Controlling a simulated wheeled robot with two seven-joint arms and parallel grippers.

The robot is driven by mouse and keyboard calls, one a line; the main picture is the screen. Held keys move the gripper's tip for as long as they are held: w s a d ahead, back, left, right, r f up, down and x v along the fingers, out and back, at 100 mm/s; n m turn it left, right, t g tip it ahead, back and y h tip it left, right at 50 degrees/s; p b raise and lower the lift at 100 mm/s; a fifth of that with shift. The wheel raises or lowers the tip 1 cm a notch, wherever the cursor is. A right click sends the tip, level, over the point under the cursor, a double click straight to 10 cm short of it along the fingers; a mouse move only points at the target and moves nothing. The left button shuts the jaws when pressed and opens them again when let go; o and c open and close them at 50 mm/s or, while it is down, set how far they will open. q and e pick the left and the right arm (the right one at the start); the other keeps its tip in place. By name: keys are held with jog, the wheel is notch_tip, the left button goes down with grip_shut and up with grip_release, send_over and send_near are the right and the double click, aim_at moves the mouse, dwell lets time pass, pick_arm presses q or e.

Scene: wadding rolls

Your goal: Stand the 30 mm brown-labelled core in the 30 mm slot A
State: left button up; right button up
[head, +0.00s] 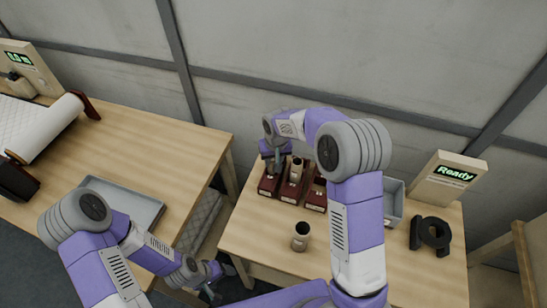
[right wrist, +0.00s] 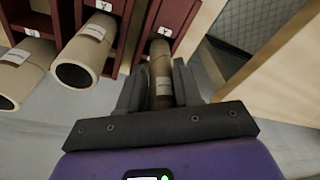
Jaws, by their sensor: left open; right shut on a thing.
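The held core (right wrist: 160,72) is a tan tube with a pale label and a brown band. My right gripper (right wrist: 160,88) is shut around it. The core is roughly upright at a dark red slot block (right wrist: 176,14) with a white letter plate that looks like an upside-down A. I cannot tell whether its end is inside the slot. In the head view my right gripper (head: 274,163) is over the leftmost red block (head: 268,186), and the core is mostly hidden. My left gripper (head: 211,287) is open and empty, low beside the table.
A core (head: 297,170) stands in the middle block, close beside my right gripper. Another core (head: 301,237) stands on the table in front. A grey bin (head: 394,201), a Ready sign (head: 452,172) and a black part (head: 430,233) are at right. A grey tray (head: 127,203) lies on the left table.

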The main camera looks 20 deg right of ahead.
jog(key=shift+f+b, duration=1.3)
jog(key=shift+f, duration=0.8)
jog(key=o, duration=1.1)
jog(key=shift+r, duration=0.1)
notch_tip(320, 180, up, 7)
jog(key=s+p, duration=0.1)
jog(key=shift+r, duration=0.2)
jog(key=shift+s, duration=0.1)
